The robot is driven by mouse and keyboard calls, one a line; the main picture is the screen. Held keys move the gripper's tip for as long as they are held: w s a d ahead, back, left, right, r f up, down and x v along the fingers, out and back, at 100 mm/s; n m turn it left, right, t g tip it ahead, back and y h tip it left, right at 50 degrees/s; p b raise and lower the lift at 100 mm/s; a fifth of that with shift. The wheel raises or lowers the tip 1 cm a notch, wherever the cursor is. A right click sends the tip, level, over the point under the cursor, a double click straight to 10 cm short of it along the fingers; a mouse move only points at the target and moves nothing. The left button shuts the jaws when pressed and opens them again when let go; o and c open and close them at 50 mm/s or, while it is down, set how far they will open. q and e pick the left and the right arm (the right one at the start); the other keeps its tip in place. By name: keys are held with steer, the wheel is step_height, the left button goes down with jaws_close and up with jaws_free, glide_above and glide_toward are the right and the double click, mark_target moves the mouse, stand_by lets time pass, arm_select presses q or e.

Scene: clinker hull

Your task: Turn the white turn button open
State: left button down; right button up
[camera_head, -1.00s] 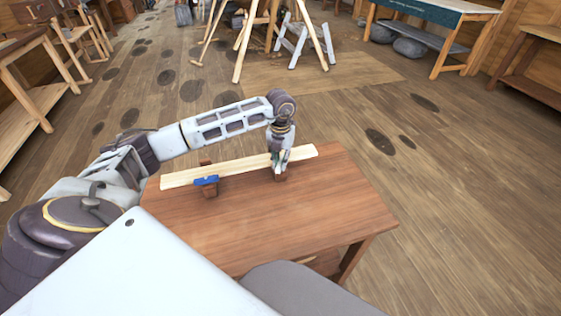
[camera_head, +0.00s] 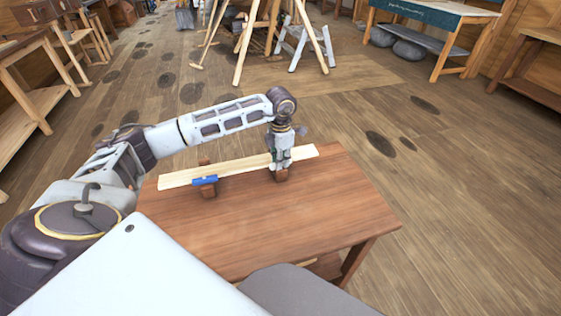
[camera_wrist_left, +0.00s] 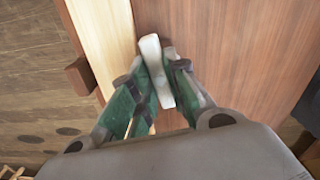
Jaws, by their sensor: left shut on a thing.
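The white turn button (camera_wrist_left: 155,68) is a short bar in the left wrist view, between the two green-padded fingers of my left gripper (camera_wrist_left: 158,80). It lies nearly along the edge of the pale plank, slightly tilted. In the head view my left gripper (camera_head: 281,163) points down at the plank's right part and hides the white button. The pale plank (camera_head: 235,168) lies on two brown blocks on the table. A blue turn button (camera_head: 205,180) sits on the left block. My right gripper is not in view.
The brown wooden table (camera_head: 270,225) is bare in front of the plank. The plank floor around the table is mostly clear.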

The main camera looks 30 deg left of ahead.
arm_select(q)
steer(key=shift+w+m, duration=0.1)
steer(key=shift+m, duration=1)
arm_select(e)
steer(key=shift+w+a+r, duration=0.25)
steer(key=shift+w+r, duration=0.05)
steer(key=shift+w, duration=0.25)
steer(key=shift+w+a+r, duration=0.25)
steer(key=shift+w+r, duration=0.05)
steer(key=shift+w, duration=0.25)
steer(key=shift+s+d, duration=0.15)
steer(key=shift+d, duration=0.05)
arm_select(q)
steer(key=c, duration=1.4)
jaws_free()
steer(key=shift+r, duration=0.6)
step_height(320, 180, up, 11)
steer(key=shift+f, duration=0.1)
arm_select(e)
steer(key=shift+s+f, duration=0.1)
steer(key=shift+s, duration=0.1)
